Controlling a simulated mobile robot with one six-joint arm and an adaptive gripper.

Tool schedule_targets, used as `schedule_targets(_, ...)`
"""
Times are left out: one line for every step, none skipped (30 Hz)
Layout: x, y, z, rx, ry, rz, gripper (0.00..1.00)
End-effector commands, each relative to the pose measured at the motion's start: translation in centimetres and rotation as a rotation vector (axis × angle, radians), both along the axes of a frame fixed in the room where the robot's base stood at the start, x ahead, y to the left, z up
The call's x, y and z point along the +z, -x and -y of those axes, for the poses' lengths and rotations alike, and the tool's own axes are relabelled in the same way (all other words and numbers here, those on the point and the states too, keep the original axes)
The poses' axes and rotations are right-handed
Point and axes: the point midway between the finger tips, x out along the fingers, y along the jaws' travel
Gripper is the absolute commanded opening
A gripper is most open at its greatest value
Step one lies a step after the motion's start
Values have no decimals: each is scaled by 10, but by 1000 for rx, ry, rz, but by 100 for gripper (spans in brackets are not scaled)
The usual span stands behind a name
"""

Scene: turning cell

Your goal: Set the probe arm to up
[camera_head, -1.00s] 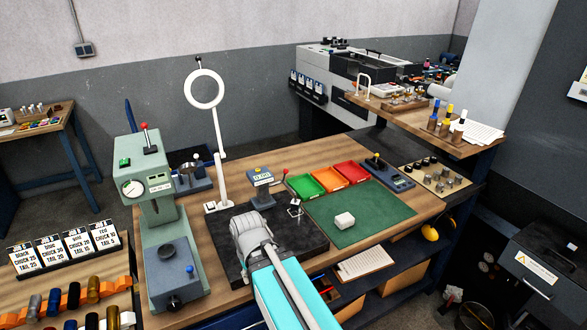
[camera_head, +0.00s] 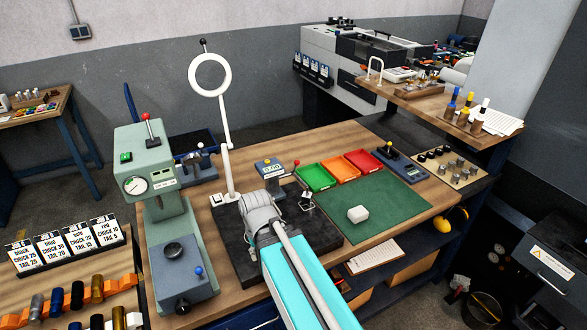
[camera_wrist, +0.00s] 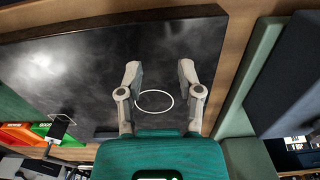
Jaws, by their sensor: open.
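A small grey gauge (camera_head: 270,169) with a numeric display stands at the back edge of the black plate (camera_head: 237,245). A lever with a red ball (camera_head: 296,162) slants up to the right from it. I take this lever for the probe arm, but its exact setting is too small to tell. In the wrist view, my gripper (camera_wrist: 159,70) is open and empty over the black plate, its fingers apart above a white ring mark (camera_wrist: 154,101). A white square mark with a small dark part on it (camera_wrist: 58,128) lies to the left, apart from my fingers.
A green press-like machine (camera_head: 150,165) stands left of the plate, and a white ring lamp (camera_head: 209,75) rises behind it. Green, orange and red trays (camera_head: 315,177) are right of the gauge.

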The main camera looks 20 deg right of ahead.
Motion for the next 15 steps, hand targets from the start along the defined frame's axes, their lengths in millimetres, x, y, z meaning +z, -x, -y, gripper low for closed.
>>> schedule_targets(0,0,0,0,0,0,47)
schedule_targets(0,0,0,0,0,0,47)
schedule_targets(1,-1,0,0,0,1,47)
schedule_targets(1,-1,1,-1,-1,2,47)
schedule_targets(2,-2,1,-1,-1,3,47)
schedule_targets(4,-5,2,-2,-2,6,47)
schedule_targets(5,-7,4,-4,-3,8,47)
schedule_targets(7,-10,5,-5,-5,12,47)
schedule_targets(11,-14,7,-7,-8,18,47)
schedule_targets(14,-18,10,-9,-10,22,47)
schedule_targets(17,-23,12,-12,-13,28,47)
schedule_targets(22,-30,17,-17,-17,38,47)
schedule_targets(27,-36,21,-20,-20,47,47)
schedule_targets(31,-43,29,-21,-23,56,47)
schedule_targets(38,-52,43,-24,-27,69,47)
